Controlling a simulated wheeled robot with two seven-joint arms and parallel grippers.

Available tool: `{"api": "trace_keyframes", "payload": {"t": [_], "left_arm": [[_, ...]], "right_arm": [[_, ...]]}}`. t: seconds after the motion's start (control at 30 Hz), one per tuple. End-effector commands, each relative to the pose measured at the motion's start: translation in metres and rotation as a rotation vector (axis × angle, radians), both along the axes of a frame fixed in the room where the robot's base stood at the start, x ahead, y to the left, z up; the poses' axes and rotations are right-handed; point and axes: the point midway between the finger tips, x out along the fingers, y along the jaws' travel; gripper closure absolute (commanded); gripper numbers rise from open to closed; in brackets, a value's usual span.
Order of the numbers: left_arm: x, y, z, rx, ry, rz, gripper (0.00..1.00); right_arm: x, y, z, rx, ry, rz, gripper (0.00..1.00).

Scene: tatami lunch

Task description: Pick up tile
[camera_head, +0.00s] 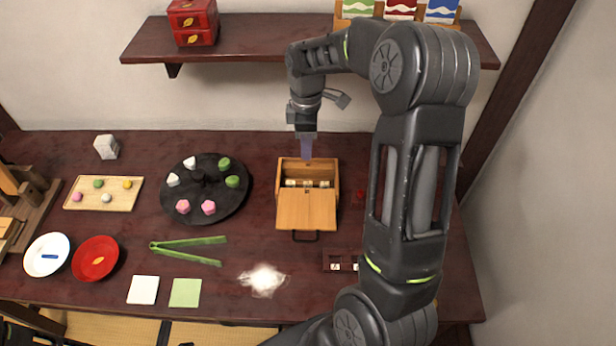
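My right gripper (306,155) points down at the back edge of an open wooden box (333,172), its bluish fingers seen edge-on, so I cannot tell whether they are apart. Inside the box lie several small pale tile-like pieces (306,184) in a row. The box's flat wooden lid or front panel (306,210) lies toward me, with a dark handle. Small white tiles (336,267) also sit in a dark rack (327,257), partly hidden by my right arm. I see no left gripper.
Left of the box stand a round black tray (200,213) with colored sweets and a wooden board (120,198) with more. Green tongs (188,251), a white dish (38,246), a red dish (96,245) and two square sheets lie in front. A shelf (250,40) hangs above.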

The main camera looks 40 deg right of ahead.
Motion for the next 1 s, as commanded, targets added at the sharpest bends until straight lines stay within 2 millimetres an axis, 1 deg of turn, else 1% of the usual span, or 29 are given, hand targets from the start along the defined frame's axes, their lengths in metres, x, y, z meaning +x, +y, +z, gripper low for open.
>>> {"api": "trace_keyframes", "payload": {"t": [0.03, 0.33, 0.47, 0.87, 1.0], "left_arm": [[0.000, 0.000, -0.013, -0.001, -0.001, 0.000, 0.60], [0.004, -0.002, -0.053, -0.009, -0.013, -0.003, 0.60], [0.005, -0.002, -0.065, -0.011, -0.017, -0.004, 0.60], [0.006, -0.002, -0.065, -0.012, -0.020, -0.004, 0.60], [0.006, -0.002, -0.064, -0.012, -0.020, -0.004, 0.60]], "right_arm": [[0.000, 0.000, -0.013, 0.000, 0.000, 0.000, 0.76], [0.000, 0.000, -0.056, 0.000, 0.000, 0.000, 0.76], [0.000, 0.000, -0.070, 0.000, 0.000, 0.000, 0.76], [0.000, 0.000, -0.071, 0.000, 0.000, 0.000, 0.76], [-0.001, 0.000, -0.080, 0.000, 0.004, 0.000, 0.76]]}}
